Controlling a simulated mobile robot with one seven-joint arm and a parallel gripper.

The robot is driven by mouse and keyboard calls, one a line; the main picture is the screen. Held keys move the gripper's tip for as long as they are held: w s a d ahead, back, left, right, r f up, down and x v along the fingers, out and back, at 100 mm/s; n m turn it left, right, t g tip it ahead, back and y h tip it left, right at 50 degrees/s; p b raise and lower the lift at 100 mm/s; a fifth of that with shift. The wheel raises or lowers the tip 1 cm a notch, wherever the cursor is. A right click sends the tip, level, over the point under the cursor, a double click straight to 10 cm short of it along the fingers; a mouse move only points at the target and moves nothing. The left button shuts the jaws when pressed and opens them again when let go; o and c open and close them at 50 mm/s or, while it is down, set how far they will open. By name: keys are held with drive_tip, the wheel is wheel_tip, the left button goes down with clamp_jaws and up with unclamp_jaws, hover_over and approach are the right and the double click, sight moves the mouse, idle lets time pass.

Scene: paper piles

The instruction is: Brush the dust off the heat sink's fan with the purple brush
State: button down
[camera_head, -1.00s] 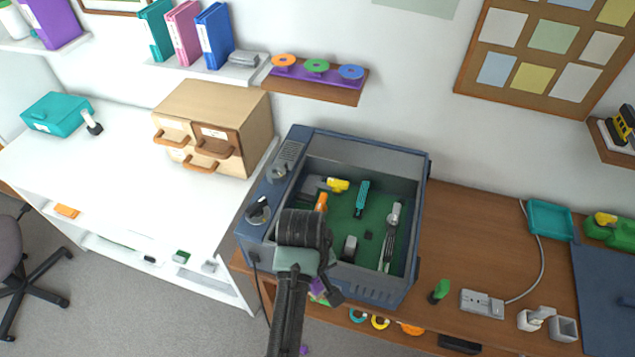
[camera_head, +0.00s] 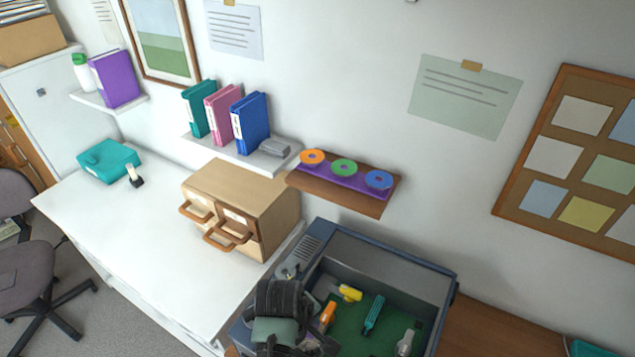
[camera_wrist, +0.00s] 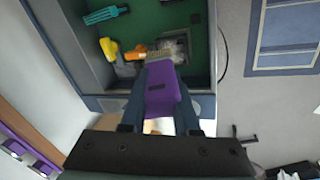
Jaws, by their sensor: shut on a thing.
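My gripper (camera_wrist: 160,95) is shut on the purple brush (camera_wrist: 161,92) in the wrist view.
The box also holds an orange tool (camera_head: 327,316), a yellow tool (camera_head: 350,292) and a teal tool (camera_head: 373,314). Its walls stand close around my gripper. A beige drawer cabinet (camera_head: 257,190) stands left of it on a white desk (camera_head: 130,235). A shelf with coloured discs (camera_head: 343,167) is above.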

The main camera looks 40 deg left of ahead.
drive_tip(key=shift+s+r, duration=0.25)
drive_tip(key=shift+s, duration=0.15)
drive_tip(key=shift+w+f, duration=0.1)
drive_tip(key=shift+f, duration=0.3)
wheel_tip(320, 180, down, 4)
drive_tip(key=shift+b, duration=1.15)
drive_tip(key=shift+d+f+p, duration=0.1)
drive_tip(key=shift+f+p, duration=0.3)
drive_tip(key=shift+f, duration=0.1)
idle(2.6)
drive_tip(key=shift+w, duration=0.1)
